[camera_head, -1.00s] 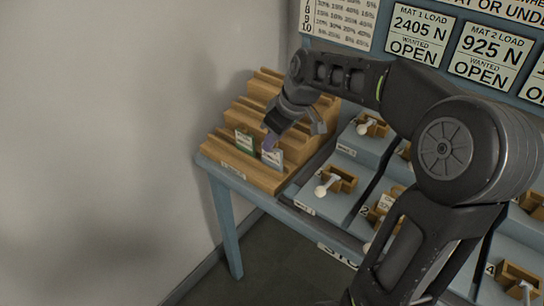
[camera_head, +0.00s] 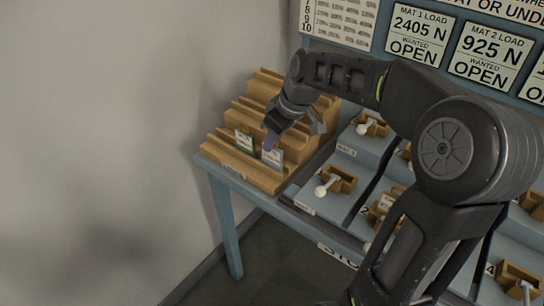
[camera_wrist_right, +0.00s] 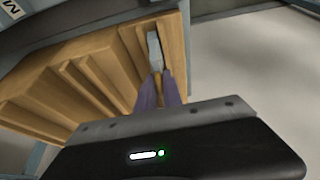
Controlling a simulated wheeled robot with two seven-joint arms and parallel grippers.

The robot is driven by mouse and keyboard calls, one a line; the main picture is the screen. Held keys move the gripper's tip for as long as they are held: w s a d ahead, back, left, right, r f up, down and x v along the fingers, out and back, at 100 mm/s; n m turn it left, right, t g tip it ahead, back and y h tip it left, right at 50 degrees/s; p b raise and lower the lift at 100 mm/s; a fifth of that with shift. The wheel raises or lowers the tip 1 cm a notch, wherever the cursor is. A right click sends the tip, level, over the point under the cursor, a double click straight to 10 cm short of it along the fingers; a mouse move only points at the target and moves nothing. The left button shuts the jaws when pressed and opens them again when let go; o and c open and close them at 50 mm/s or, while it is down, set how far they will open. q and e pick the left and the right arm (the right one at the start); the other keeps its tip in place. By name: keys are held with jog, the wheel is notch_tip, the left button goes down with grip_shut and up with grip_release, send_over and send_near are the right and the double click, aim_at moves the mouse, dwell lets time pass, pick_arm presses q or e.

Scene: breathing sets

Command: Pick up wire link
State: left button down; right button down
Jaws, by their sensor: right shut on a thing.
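The wire link looks like the small grey card (camera_head: 272,157) at the front right of the stepped wooden rack (camera_head: 222,159); its print is too small to read. My right gripper (camera_head: 269,142) reaches down from above and is shut on this card's upper part. The right wrist view shows the purple fingers (camera_wrist_right: 159,93) closed around the near end of the grey card (camera_wrist_right: 154,48), which is still at the rack's slot. Whether its lower edge is clear of the slot cannot be told. My left gripper is not in view.
The rack's higher steps (camera_head: 250,108) look empty. Right of the rack, wooden blocks with white-knobbed levers (camera_head: 336,180) stand on blue-grey panels. A plain wall is at left.

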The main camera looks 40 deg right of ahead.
jog(key=shift+r, duration=0.15)
notch_tip(320, 180, up, 10)
jog(key=shift+f, duration=0.1)
dwell(0.5)
dwell(0.4)
